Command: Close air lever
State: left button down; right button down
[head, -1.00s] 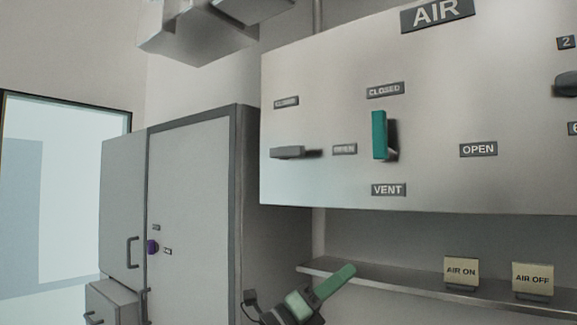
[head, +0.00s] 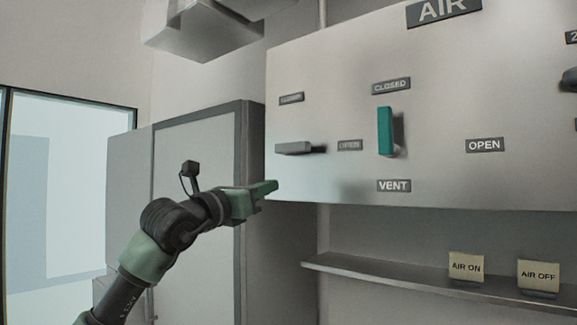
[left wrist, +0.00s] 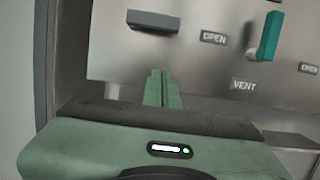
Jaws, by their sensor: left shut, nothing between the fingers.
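The AIR panel (head: 440,180) carries a teal lever (head: 385,131) that stands vertical, between the CLOSED label (head: 391,86) above and the VENT label (head: 394,185) below. A grey lever (head: 293,148) lies horizontal at the panel's left, beside a small OPEN label (head: 349,145). My left gripper (head: 270,187) is shut and empty, just below and left of the grey lever, near the panel's lower left corner. In the left wrist view the fingers (left wrist: 162,88) point at the panel below the grey lever (left wrist: 152,22), with the teal lever (left wrist: 266,37) at upper right. My right gripper is not in view.
A grey cabinet (head: 195,150) stands behind my left arm. A dark knob (head: 570,80) is at the right edge.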

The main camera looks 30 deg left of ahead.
aim_at(295, 148)
pick_arm(q)
jog(key=w+r+p, duration=0.6)
jog(key=w+p, duration=0.2)
jog(key=w, duration=0.1)
jog(key=shift+w+d+r, duration=0.2)
jog(key=shift+w+d, duration=0.05)
jog(key=shift+d, duration=0.15)
jog(key=shift+w, duration=0.1)
